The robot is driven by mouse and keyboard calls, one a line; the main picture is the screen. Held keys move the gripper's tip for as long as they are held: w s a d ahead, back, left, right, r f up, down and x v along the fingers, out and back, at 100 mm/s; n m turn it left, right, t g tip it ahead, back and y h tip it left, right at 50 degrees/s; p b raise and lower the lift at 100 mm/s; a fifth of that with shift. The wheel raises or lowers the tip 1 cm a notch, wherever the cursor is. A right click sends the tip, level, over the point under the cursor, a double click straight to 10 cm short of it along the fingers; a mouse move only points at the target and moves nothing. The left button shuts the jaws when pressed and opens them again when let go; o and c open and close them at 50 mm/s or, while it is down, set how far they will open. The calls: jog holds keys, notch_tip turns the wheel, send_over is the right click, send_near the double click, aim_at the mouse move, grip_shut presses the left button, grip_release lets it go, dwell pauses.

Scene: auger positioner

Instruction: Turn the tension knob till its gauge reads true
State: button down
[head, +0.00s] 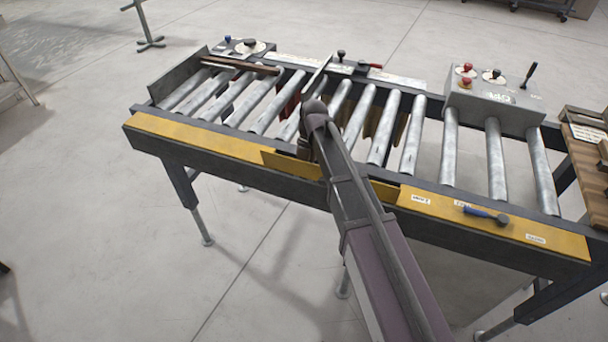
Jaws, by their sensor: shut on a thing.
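My arm reaches up from the lower right to the middle of the roller conveyor. My gripper (305,148) is small and dark, mostly hidden by my own wrist, beside the conveyor's near yellow rail. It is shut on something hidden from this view. I cannot make out which knob is the tension knob. A pale round dial with a dark knob (249,46) is at the far left end. No gauge reading is legible.
A blue-handled tool (484,214) lies on the yellow front rail (540,234), among small labels. A brown bar (240,65) lies across the far left rollers. A dark lever (528,75) stands at the box's right. A wooden bench (590,180) adjoins the right end. The floor in front is clear.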

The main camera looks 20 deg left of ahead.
jog(key=shift+s, duration=0.1)
jog(key=c, duration=0.6)
grip_release()
jog(key=shift+m, duration=0.3)
